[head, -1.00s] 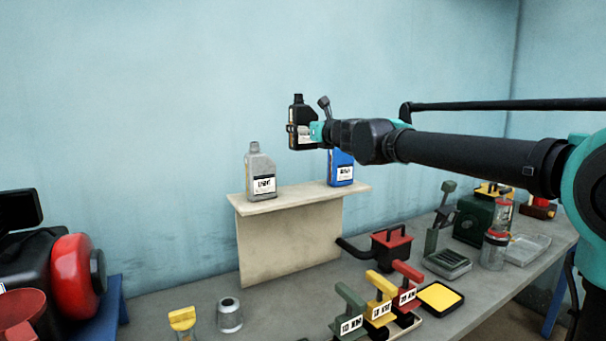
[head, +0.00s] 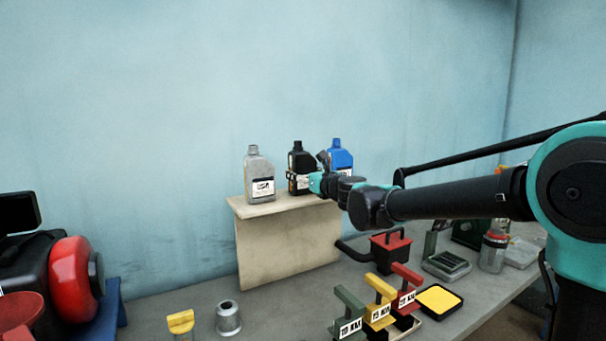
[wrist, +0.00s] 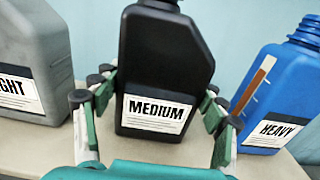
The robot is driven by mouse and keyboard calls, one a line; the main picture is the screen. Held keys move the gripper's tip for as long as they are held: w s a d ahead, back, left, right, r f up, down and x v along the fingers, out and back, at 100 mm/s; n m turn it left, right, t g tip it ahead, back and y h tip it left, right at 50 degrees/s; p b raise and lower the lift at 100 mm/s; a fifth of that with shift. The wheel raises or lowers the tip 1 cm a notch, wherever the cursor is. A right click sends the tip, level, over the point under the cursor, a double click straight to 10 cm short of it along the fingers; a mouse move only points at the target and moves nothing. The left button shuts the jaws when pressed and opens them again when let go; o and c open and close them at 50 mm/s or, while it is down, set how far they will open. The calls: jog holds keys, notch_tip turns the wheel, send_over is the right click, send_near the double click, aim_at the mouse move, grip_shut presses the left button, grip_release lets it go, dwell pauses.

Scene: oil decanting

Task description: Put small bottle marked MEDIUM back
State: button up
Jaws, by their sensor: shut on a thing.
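The black bottle marked MEDIUM (head: 298,161) is upright at the raised shelf (head: 290,240), between the grey and blue bottles. It also shows in the wrist view (wrist: 165,65), its label facing me. My gripper (head: 310,183) is shut on it, with fingers (wrist: 158,112) on both sides of its lower body. The bottle's base looks level with the shelf top; I cannot tell if it touches. The grey bottle (head: 259,175) stands on the left, its label partly cut off in the wrist view. The blue bottle marked HEAVY (wrist: 275,95) stands on the right.
Below the shelf, a red-lidded box (head: 390,250), green, yellow and red handled blocks (head: 378,310) and a metal canister (head: 228,318) stand on the bench. A red and black machine (head: 75,280) is at the left. The wall is close behind the shelf.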

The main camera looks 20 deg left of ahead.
jog(key=o, duration=1.6)
jog(key=shift+s+d, duration=0.1)
jog(key=v, duration=1.1)
jog(key=shift+s+d+r, duration=0.1)
jog(key=shift+s+d, duration=0.15)
jog(key=shift+d, duration=0.1)
